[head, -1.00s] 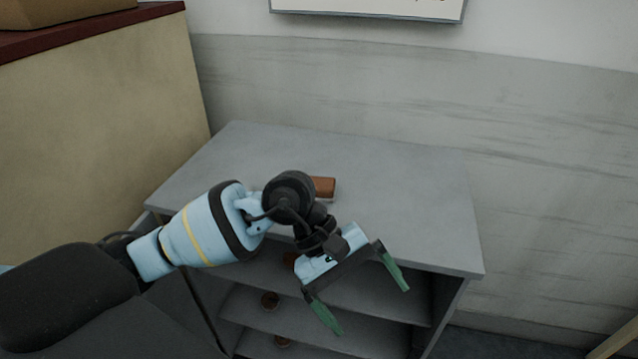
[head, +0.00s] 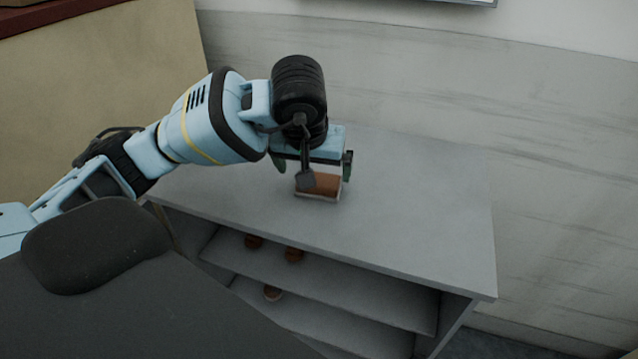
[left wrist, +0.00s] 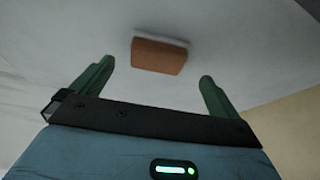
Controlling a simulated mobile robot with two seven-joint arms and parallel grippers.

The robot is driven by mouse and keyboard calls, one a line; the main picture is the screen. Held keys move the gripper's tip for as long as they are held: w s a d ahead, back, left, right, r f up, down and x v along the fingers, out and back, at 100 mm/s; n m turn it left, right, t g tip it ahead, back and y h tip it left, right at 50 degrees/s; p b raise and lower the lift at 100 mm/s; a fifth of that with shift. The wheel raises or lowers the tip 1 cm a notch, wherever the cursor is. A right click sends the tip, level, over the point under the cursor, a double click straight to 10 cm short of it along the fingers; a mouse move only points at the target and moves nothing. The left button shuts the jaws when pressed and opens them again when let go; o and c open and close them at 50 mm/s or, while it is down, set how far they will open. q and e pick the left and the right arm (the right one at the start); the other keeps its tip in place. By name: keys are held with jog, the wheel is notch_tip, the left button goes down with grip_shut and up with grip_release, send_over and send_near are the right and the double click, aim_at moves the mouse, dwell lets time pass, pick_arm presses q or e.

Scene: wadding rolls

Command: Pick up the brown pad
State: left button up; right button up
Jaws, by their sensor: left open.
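The brown pad (head: 325,184) lies on the grey top of the shelf unit, with a pale edge along its lower side. My left gripper (head: 314,170) is over the pad in the head view, fingers pointing down, and partly hides it. In the left wrist view the brown pad (left wrist: 159,56) shows ahead, between and beyond the two green fingertips (left wrist: 156,76). The fingers are wide apart and nothing is between them. My right gripper is not in view.
The grey shelf unit (head: 420,225) has a clear top around the pad. A grey wall (head: 560,130) stands behind, and a beige cabinet (head: 100,80) stands at the left.

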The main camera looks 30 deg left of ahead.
aim_at(318, 180)
pick_arm(q)
jog(key=shift+w+a+f, duration=0.1)
jog(key=shift+w+f, duration=0.2)
jog(key=shift+f, duration=0.3)
jog(key=shift+w+f, duration=0.15)
jog(key=shift+f, duration=0.15)
jog(key=x, duration=0.4)
jog(key=shift+w, duration=0.2)
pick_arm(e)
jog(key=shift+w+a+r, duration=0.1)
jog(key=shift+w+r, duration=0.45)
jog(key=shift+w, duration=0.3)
pick_arm(q)
jog(key=c, duration=0.9)
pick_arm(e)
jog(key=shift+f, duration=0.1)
pick_arm(q)
jog(key=shift+r, duration=0.1)
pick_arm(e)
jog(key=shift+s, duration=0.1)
